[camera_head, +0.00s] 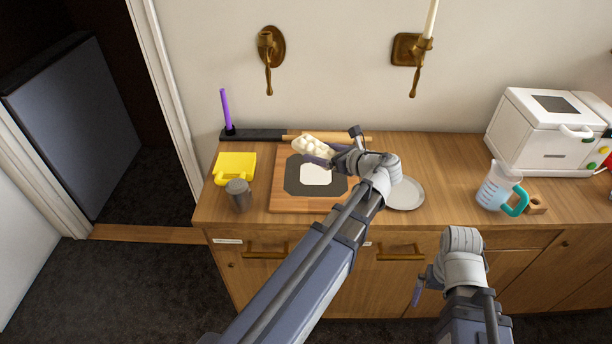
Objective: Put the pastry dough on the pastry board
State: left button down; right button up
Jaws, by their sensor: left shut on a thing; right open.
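My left gripper (322,156) is shut on a pale cream, lumpy piece that I take to be the pastry dough (311,146). The dough shows above and left of the fingers, over the back part of the pastry board; whether it touches the board I cannot tell. The pastry board (288,203) is a wooden slab with a dark panel and a white square (316,174) in its middle. My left forearm hides its right side. My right gripper (419,289) is open and empty, in front of the counter's front edge.
Left of the board are a yellow scoop-like item (236,164) and a grey canister (239,194). A pale plate (406,193), a measuring jug (496,185) and a white appliance (540,132) stand right.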

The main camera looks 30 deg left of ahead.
aim_at(320, 184)
pick_arm(q)
jog(key=shift+w+d+f+b, duration=0.1)
jog(key=shift+f+b, duration=0.4)
notch_tip(320, 184, down, 9)
jog(key=b, duration=0.9)
jog(key=shift+f, duration=0.2)
grip_release()
jog(key=shift+r, duration=0.1)
jog(key=shift+r, duration=0.2)
jog(key=p+v, duration=0.4)
jog(key=v, duration=0.8)
jog(key=shift+f, duration=0.15)
